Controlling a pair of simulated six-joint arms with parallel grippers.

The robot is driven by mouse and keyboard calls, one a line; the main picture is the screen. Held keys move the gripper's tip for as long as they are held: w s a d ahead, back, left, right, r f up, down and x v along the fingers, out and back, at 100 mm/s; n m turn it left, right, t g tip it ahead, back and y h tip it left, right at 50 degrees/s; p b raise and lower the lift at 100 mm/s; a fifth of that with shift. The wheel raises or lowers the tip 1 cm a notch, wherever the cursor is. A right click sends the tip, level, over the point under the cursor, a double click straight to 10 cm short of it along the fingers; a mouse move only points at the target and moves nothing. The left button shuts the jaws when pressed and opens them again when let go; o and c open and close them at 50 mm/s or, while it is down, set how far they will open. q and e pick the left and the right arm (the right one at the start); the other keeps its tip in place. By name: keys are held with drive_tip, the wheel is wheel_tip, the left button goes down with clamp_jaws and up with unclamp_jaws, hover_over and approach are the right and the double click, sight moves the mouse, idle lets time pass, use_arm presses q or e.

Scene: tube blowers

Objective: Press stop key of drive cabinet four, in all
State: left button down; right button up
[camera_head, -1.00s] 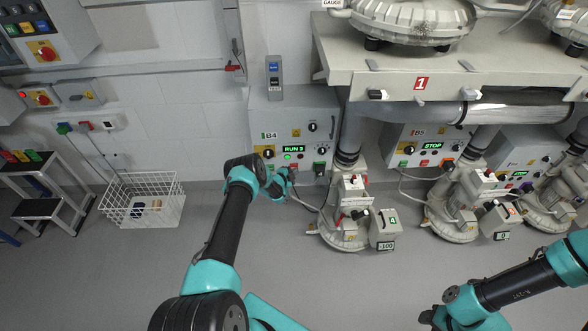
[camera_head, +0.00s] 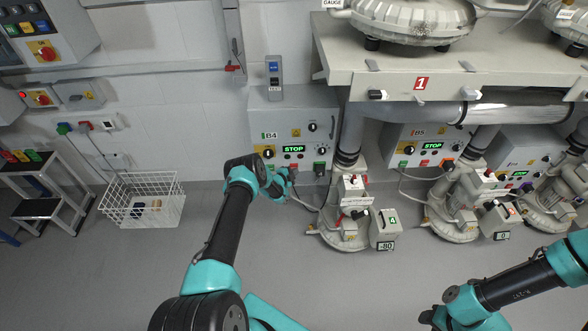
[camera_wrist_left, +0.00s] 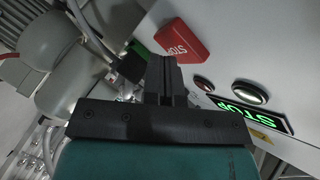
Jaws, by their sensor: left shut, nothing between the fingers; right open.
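The red STOP key (camera_wrist_left: 180,40) is large in the left wrist view. In the head view it is mostly hidden at my left gripper (camera_head: 291,173). The left gripper is shut and empty, with its fingertips (camera_wrist_left: 162,60) right by the red key's edge. I cannot tell whether they touch it. My right gripper (camera_head: 428,318) is open, low at the bottom right, far from the cabinet.
Cabinet B5 (camera_head: 432,133), also reading STOP, stands to the right. Below B4 is a pump unit (camera_head: 345,228) with a box marked 4 and a label of -80 (camera_head: 385,246). A wire basket (camera_head: 140,200) stands left. The floor between is clear.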

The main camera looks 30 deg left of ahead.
use_arm(q)
drive_tip(key=shift+s+d, duration=0.3)
drive_tip(key=shift+s, duration=0.15)
drive_tip(key=shift+s, duration=0.1)
drive_tip(key=shift+s+d, duration=0.7)
drive_tip(key=shift+s, duration=0.3)
drive_tip(key=shift+s+d, duration=0.7)
drive_tip(key=shift+s, duration=0.3)
drive_tip(key=s+d+r+n+g, duration=0.3)
drive_tip(key=s+d+n+g, duration=0.15)
drive_tip(key=s+d, duration=0.25)
drive_tip(key=s+d+r+n+g, duration=0.3)
drive_tip(key=s+d+r+n, duration=0.15)
drive_tip(key=s+d, duration=0.3)
drive_tip(key=s+d+r+n+g, duration=0.3)
drive_tip(key=s+r, duration=0.1)
drive_tip(key=s, duration=0.7)
drive_tip(key=s+d+r+n+g, duration=0.3)
drive_tip(key=s+d+r+g, duration=0.1)
drive_tip(key=s, duration=0.7)
drive_tip(key=shift+s+d+r+n+h, duration=0.2)
drive_tip(key=shift+r+n+h, duration=0.15)
drive_tip(key=shift+r, duration=0.3)
